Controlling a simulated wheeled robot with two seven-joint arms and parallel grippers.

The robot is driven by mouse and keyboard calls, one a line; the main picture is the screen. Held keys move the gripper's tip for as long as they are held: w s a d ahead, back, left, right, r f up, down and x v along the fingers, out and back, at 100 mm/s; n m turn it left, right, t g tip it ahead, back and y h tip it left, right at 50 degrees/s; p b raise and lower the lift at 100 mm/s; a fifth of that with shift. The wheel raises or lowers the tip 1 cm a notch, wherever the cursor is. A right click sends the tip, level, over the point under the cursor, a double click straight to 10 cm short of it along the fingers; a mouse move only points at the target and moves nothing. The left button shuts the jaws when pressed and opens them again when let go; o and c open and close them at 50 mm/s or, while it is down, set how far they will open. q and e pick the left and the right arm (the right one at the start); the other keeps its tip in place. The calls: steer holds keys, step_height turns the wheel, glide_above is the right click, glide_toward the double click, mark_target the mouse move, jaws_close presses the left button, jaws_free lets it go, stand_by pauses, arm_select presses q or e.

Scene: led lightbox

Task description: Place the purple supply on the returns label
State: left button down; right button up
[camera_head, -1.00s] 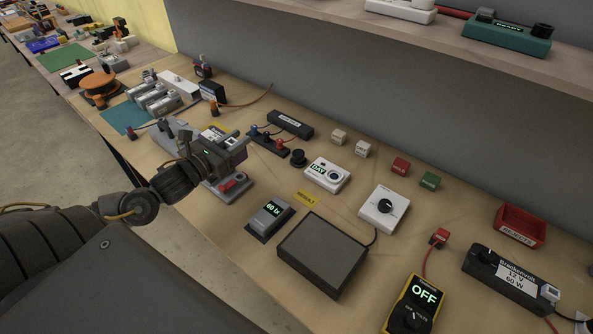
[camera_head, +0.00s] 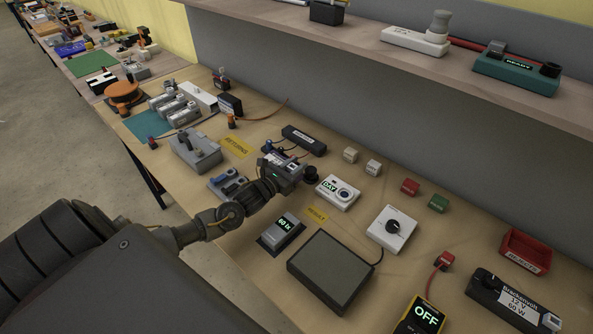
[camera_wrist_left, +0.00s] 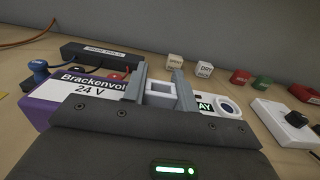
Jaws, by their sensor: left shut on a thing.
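The purple supply (camera_wrist_left: 50,108), with a white "Brackenvolt 24 V" label, shows at the left of the wrist view. In the head view only a small part of the supply (camera_head: 273,159) shows beside my left gripper (camera_head: 297,168). The left fingers (camera_wrist_left: 160,85) are shut on a pale grey block at the supply's end. The yellow returns label (camera_head: 236,147) lies bare on the bench, to the left of the held supply. I cannot tell how high the supply is above the bench. My right gripper is not in view.
A terminal strip with coloured posts (camera_head: 270,147) is close behind the supply. A grey fixture (camera_head: 195,152) stands left of the returns label, and a long black bar (camera_head: 304,140) lies behind.

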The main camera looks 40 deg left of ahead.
arm_select(q)
steer(key=shift+w+f, duration=0.15)
steer(key=shift+w, duration=0.05)
steer(key=shift+f+p, duration=0.8)
steer(key=shift+f, duration=0.7)
steer(key=c, duration=1.6)
jaws_free()
steer(key=shift+f, duration=0.25)
steer(key=o, duration=0.5)
steer(key=shift+r, duration=0.1)
steer(key=shift+s, duration=0.15)
